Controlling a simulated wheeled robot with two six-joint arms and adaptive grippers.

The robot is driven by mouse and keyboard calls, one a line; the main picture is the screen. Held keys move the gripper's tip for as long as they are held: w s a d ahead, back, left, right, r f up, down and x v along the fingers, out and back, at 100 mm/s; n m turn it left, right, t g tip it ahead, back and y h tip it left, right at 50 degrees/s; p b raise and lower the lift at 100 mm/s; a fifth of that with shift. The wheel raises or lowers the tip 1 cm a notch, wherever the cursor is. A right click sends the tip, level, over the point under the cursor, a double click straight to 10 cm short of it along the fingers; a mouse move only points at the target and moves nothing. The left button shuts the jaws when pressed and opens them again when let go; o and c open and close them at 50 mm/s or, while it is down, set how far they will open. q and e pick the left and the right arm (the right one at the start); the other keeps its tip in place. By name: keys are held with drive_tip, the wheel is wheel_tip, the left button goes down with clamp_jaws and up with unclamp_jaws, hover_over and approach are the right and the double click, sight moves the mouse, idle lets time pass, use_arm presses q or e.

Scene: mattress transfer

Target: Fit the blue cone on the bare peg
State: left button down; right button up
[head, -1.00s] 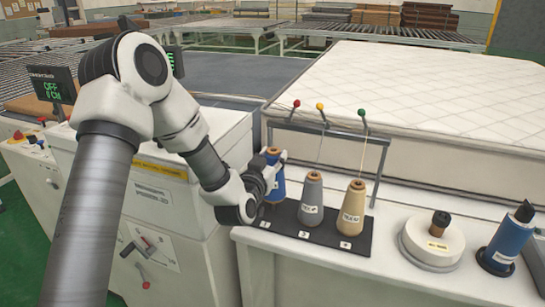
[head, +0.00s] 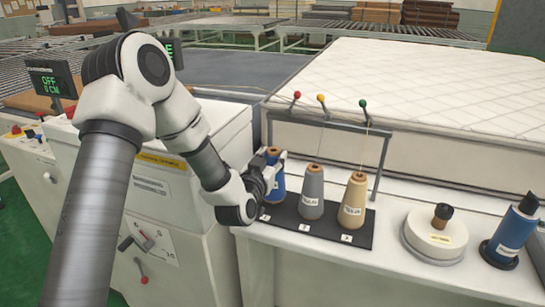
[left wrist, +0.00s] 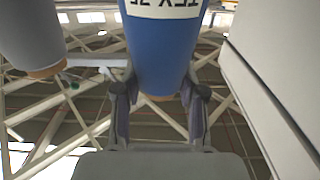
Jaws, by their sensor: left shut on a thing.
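The blue cone (head: 279,182) is upright above the left place of the black board (head: 345,238). My left gripper (head: 266,172) is shut on it from the left and partly covers it. In the left wrist view the cone (left wrist: 162,50) sits between the two fingers (left wrist: 158,105). The peg is hidden, and I cannot tell whether the cone's base touches the board. A grey cone (head: 311,190) and a tan cone (head: 353,205) stand to its right on the board. My right gripper is not in view.
A grey frame (head: 340,128) with red, yellow and green balls stands behind the cones. A mattress (head: 420,100) lies beyond. A white round base with a dark knob (head: 435,235) and a blue spool (head: 512,235) stand further right on the white counter.

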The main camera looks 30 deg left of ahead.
use_arm(q)
drive_tip(key=shift+f+b, duration=1)
drive_tip(key=shift+f, duration=0.3)
drive_tip(key=c, duration=0.6)
unclamp_jaws()
drive_tip(key=shift+r, duration=0.1)
drive_tip(key=shift+s, duration=0.1)
drive_tip(key=v, duration=0.7)
drive_tip(key=shift+s+d, duration=0.15)
